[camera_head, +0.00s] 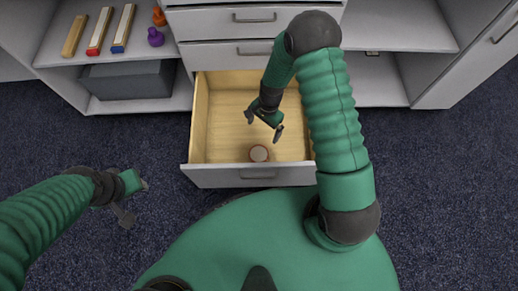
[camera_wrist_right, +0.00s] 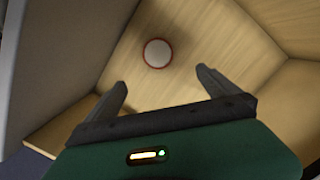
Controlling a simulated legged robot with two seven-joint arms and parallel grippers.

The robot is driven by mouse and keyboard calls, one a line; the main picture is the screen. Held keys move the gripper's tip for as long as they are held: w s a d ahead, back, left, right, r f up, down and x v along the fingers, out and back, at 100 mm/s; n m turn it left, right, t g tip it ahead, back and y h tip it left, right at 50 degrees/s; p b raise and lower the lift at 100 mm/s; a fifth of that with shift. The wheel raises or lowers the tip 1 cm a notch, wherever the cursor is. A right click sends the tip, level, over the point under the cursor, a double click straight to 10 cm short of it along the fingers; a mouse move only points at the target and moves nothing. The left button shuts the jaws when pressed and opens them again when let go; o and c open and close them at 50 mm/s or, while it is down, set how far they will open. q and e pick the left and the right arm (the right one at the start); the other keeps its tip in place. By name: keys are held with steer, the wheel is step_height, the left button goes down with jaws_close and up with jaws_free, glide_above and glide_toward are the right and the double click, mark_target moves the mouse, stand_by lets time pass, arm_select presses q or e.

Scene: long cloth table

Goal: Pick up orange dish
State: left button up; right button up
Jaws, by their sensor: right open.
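A small round dish (camera_head: 259,153) with a pale inside and a reddish-orange rim sits on the floor of an open wooden drawer (camera_head: 200,120), close to its front panel. It also shows in the right wrist view (camera_wrist_right: 157,53), beyond the fingertips. My right gripper (camera_head: 264,123) is open and empty over the drawer, up and slightly right of the dish in the head view. In the wrist view its two fingers (camera_wrist_right: 160,85) stand apart, with the dish between their lines and not touched. My left gripper (camera_head: 137,201) is at the lower left, over the carpet, away from the drawer; its jaws are unclear.
Shut drawers (camera_head: 240,52) stand behind the open one. On the left shelf are several long boxes (camera_head: 99,31), an orange item (camera_head: 159,16) and a purple item (camera_head: 155,37); a dark grey box (camera_head: 128,80) sits below. The drawer's sides bound the space around the dish.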

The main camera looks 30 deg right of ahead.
steer(key=shift+m, duration=0.4)
steer(key=f+b, duration=0.2)
steer(key=f, duration=0.2)
steer(key=a+f+b, duration=0.1)
steer(key=f+b, duration=0.1)
steer(key=f, duration=0.3)
steer(key=f+b, duration=0.2)
steer(key=f, duration=0.3)
steer(key=shift+s+a+b, duration=0.3)
steer(key=shift+s+a, duration=0.05)
steer(key=shift+a, duration=0.05)
steer(key=f+b, duration=0.4)
steer(key=f, duration=0.1)
steer(key=shift+s+a+f+b, duration=0.25)
steer(key=shift+s+a+b, duration=0.1)
steer(key=shift+b, duration=0.05)
steer(key=shift+r, duration=0.2)
steer(key=c, duration=2.1)
